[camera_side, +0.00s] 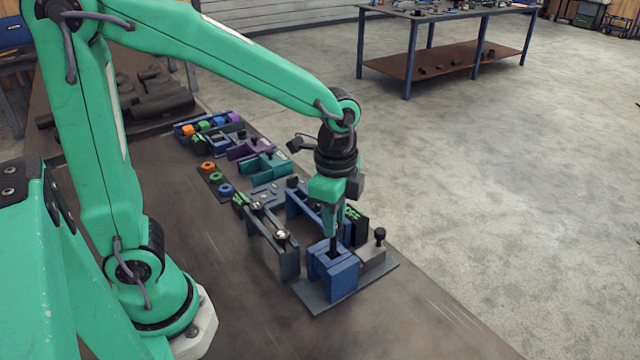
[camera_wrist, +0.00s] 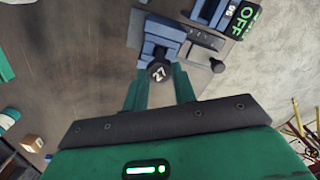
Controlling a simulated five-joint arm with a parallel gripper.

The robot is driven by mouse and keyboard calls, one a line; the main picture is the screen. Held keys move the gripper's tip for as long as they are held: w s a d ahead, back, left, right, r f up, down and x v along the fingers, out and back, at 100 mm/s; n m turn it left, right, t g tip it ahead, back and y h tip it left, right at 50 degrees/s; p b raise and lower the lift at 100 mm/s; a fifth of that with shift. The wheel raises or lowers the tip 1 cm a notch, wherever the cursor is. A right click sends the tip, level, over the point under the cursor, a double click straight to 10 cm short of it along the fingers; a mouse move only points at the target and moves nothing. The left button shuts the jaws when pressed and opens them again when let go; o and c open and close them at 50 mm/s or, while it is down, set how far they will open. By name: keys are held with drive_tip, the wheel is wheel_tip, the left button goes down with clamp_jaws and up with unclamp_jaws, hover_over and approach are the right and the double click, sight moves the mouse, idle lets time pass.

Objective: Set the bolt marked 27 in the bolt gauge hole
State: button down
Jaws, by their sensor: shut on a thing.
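A dark bolt marked 27 (camera_wrist: 158,72) shows its round head between my fingertips in the wrist view. My gripper (camera_wrist: 159,84) is shut on it. In the side view my gripper (camera_side: 333,252) points down at a blue block (camera_side: 341,282) on a grey plate (camera_side: 312,296), with its tips at the block's top. In the wrist view the blue block (camera_wrist: 164,34) lies right behind the bolt head. The bolt's shank is hidden, and I cannot tell whether it is in a hole. No label shows which part is the bolt gauge.
A grey rack (camera_side: 290,262) with round-headed pieces stands left of the block. A black knob (camera_side: 380,235) on a grey stand is to the right. A dark box showing OFF (camera_wrist: 240,18) is behind. Small fixtures and coloured rings (camera_side: 216,178) lie farther back. The front bench is clear.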

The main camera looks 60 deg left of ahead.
sight(333, 256)
drive_tip(key=shift+f, duration=1.3)
drive_tip(key=shift+f, duration=1.45)
idle(0.8)
drive_tip(key=c, duration=0.7)
unclamp_jaws()
drive_tip(key=shift+o, duration=0.2)
drive_tip(key=shift+r, duration=0.15)
drive_tip(key=shift+r, duration=3.4)
